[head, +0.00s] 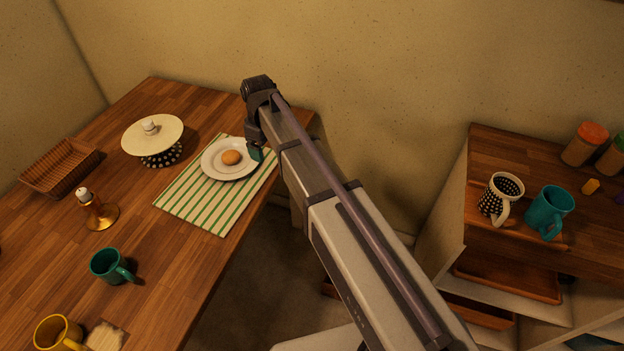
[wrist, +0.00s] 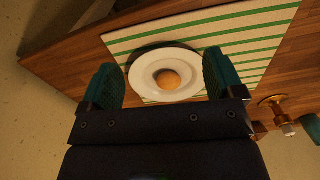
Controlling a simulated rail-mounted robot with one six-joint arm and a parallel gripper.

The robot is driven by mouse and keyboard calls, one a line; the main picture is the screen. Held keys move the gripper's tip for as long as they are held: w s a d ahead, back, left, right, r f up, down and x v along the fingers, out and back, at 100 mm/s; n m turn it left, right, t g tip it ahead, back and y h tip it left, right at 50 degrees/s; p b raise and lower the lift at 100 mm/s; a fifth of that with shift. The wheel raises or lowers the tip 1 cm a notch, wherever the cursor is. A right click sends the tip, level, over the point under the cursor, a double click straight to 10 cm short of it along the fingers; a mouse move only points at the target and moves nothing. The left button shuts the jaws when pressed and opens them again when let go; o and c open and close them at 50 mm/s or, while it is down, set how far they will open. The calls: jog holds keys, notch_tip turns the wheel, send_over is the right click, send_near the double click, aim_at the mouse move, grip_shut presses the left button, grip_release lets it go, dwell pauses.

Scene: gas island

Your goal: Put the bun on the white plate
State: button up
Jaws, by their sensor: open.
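The bun (head: 231,158) is small, round and golden brown. It rests on the white plate (head: 212,170), which lies on a green-and-white striped mat (head: 190,203) on the wooden table. In the wrist view the bun (wrist: 168,79) sits in the middle of the white plate (wrist: 193,88). My gripper (head: 256,155) is at the plate's right side in the head view. In the wrist view my gripper (wrist: 163,84) has its two teal fingers wide apart with nothing held between them, and the bun shows beyond the gap. The finger tips look apart from the bun.
On the table stand a lidded spotted dish (head: 152,138), a wicker basket (head: 60,167), a candle holder (head: 101,215), a green mug (head: 109,266) and a yellow mug (head: 59,332). At right, a shelf unit (head: 500,150) bears a spotted mug (head: 499,197), a teal mug (head: 548,211) and jars.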

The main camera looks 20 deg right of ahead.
jog(key=s+d+m, duration=0.4)
jog(key=s+d, duration=0.1)
jog(key=s, duration=0.5)
jog(key=s+d+m, duration=0.5)
jog(key=s+d, duration=0.1)
jog(key=s, duration=0.5)
jog(key=shift+r+p, duration=0.3)
jog(key=shift+r, duration=0.05)
